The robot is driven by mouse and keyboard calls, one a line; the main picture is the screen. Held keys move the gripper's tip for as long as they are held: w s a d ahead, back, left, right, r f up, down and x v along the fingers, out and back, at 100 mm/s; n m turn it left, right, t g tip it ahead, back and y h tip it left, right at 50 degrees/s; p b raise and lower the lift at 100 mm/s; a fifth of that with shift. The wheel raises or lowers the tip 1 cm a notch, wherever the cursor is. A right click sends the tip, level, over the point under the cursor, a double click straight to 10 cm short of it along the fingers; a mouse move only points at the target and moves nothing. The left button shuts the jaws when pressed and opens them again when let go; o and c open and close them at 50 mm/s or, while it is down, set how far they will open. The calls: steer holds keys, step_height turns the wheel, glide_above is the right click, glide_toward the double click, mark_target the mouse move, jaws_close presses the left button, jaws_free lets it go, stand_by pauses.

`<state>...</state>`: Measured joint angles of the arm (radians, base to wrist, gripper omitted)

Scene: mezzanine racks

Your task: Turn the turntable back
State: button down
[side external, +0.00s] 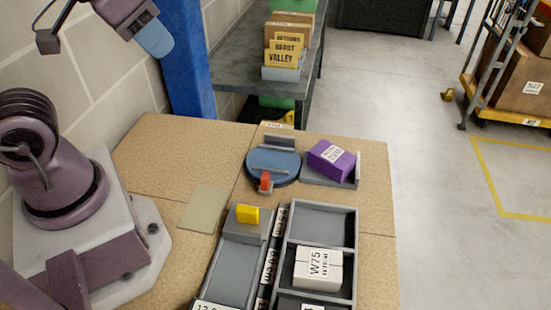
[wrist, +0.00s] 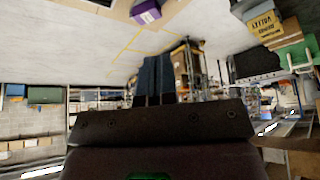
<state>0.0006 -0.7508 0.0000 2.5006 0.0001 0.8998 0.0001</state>
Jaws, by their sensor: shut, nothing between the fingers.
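The turntable (side external: 262,160) is a round blue disc on the wooden bench, in the side view. A grey bar lies across its top, and a grey upright plate stands at its back edge. A small red block (side external: 265,182) is at its front edge. I cannot tell how far the disc is turned. My gripper (side external: 157,42) is high at the upper left, well apart from the turntable. Its blue fingers are shut and empty, and they also show in the wrist view (wrist: 153,82). The turntable is not clearly visible in the wrist view.
A purple box (side external: 331,158) sits on a grey holder right of the turntable; it also shows in the wrist view (wrist: 146,12). In front are a grey track with a yellow block (side external: 247,215) and a compartment tray with a white box (side external: 318,268). A blue post (side external: 185,60) stands behind.

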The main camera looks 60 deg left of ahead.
steer(key=c, duration=1.8)
jaws_free()
steer(key=o, duration=0.4)
steer(key=shift+f, duration=0.1)
steer(key=shift+c, duration=0.2)
steer(key=o, duration=0.4)
steer(key=shift+w+a+f+g, duration=0.1)
steer(key=shift+w+f+g, duration=0.25)
steer(key=shift+f, duration=0.2)
steer(key=shift+w+a+f+g, duration=0.1)
steer(key=shift+w+f+g, duration=0.2)
steer(key=shift+f, duration=0.25)
steer(key=n+g+h, duration=0.3)
steer(key=n+g, duration=0.5)
steer(key=n, duration=0.1)
glide_toward(265, 174)
steer(key=shift+t, duration=0.25)
steer(key=x, duration=1.1)
steer(key=shift+s, duration=0.15)
